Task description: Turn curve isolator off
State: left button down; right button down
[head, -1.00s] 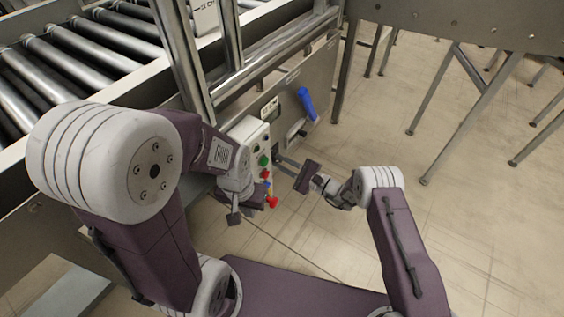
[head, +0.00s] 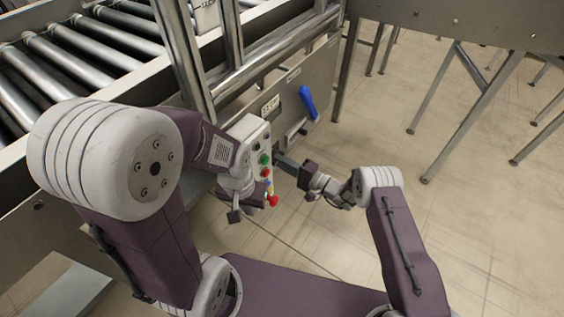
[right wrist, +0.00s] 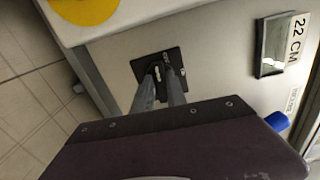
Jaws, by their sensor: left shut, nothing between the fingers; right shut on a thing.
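The isolator is a small switch on a black square plate (right wrist: 142,66) on the grey panel, seen in the right wrist view. My right gripper (right wrist: 162,74) has its two fingers shut on the switch knob at the plate's middle. The fingers hide part of the knob, so its exact angle is hard to tell. In the head view my right gripper (head: 281,159) reaches the panel just right of the button box, and the switch is mostly hidden there. My left gripper (head: 235,215) is shut and empty, below and left of the box, apart from the isolator.
The button box (head: 250,130) carries green and red buttons, with a red knob (head: 272,201) at its bottom. A blue handle (head: 307,101) sits on the panel above right of the isolator. A roller conveyor (head: 75,60) fills the upper left. The floor at right is open beyond metal legs.

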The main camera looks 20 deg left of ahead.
jog(key=shift+n, duration=0.3)
dwell(0.4)
jog(key=c, duration=1.3)
grip_release()
jog(key=shift+c, duration=0.2)
jog(key=p+v, duration=0.3)
jog(key=v, duration=0.6)
